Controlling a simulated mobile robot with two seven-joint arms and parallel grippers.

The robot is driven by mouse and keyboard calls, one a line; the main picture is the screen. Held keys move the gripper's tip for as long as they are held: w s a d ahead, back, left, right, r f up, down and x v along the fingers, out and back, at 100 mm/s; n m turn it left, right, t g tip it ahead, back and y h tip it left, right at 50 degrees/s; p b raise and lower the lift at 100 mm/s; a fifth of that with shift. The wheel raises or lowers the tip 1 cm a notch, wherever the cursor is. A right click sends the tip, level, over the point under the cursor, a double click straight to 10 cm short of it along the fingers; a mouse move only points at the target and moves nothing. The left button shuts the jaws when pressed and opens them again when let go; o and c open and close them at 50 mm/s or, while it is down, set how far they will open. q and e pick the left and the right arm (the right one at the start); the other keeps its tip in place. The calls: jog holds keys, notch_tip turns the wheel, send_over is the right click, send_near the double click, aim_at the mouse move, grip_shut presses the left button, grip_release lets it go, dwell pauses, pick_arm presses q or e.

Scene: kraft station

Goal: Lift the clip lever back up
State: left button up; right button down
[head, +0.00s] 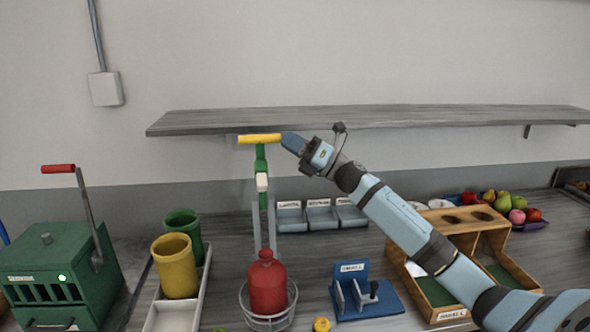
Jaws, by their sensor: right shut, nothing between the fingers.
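A lever with a yellow crossbar handle (258,139) stands upright in the middle, on a green and white piece (262,180) between two thin grey posts. I take it to be the clip lever, though no label shows. The yellow handle lies level, just below the shelf height. My right gripper (291,143) is shut and empty, its blue fingertips at the right end of the yellow handle. I cannot tell whether they touch it. My left gripper is not in view.
A red bottle (267,285) stands in a wire holder below the lever. A green machine with a red-tipped lever (58,169) is at left, beside yellow (174,266) and green (184,234) cups. A blue fixture (366,299) stands right of the bottle. A wall shelf (400,117) runs behind.

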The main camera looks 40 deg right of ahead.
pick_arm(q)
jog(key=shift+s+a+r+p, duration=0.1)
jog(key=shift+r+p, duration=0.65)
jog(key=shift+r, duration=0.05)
pick_arm(e)
jog(key=w+d+r+m+h, duration=0.1)
jog(key=w+d+r+m, duration=0.1)
jog(key=w+d, duration=0.2)
jog(key=shift+w+r+h, duration=0.35)
jog(key=shift+w+h, duration=0.05)
jog(key=shift+w, duration=0.75)
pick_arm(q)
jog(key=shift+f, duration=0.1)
